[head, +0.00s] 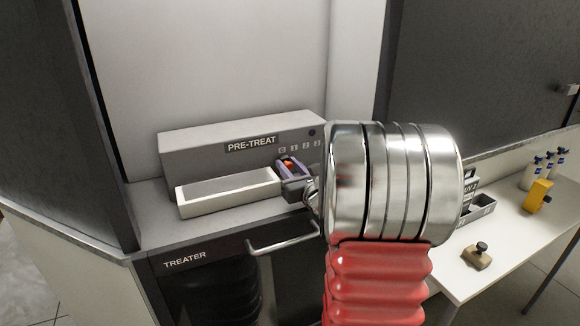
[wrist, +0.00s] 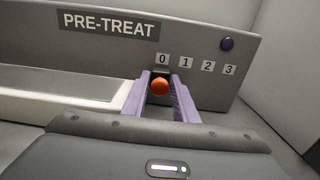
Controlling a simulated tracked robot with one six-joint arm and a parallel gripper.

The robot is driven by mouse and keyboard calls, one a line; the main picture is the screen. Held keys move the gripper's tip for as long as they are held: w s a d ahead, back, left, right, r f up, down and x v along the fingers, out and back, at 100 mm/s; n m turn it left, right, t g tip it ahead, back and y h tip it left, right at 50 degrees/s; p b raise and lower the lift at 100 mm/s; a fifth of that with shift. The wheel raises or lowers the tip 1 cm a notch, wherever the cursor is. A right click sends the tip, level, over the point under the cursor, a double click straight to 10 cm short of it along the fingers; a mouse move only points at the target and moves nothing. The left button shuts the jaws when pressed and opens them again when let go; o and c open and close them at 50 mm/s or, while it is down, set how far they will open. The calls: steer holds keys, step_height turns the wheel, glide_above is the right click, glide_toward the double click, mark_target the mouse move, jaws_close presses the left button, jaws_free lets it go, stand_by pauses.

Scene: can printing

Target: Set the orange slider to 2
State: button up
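The orange slider knob (wrist: 159,86) sits below the label 0 on the grey PRE-TREAT unit (wrist: 105,50), with labels 1, 2 and 3 to its right. In the head view the knob (head: 287,166) shows as an orange spot between purple fingers. My gripper (wrist: 161,84) has one purple finger on each side of the knob. A gap shows around the knob in the wrist view, so the fingers look open and not closed on it. The 2 label (wrist: 208,66) is to the right of the gripper. The slot under the labels is mostly hidden.
A dark blue button (wrist: 227,44) is at the unit's upper right. A white-rimmed tray (head: 228,203) is left of the gripper. The treater door handle (head: 284,240) juts out below. A white table (head: 505,245) with bottles (head: 541,170) stands at right.

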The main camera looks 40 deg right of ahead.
jaws_close()
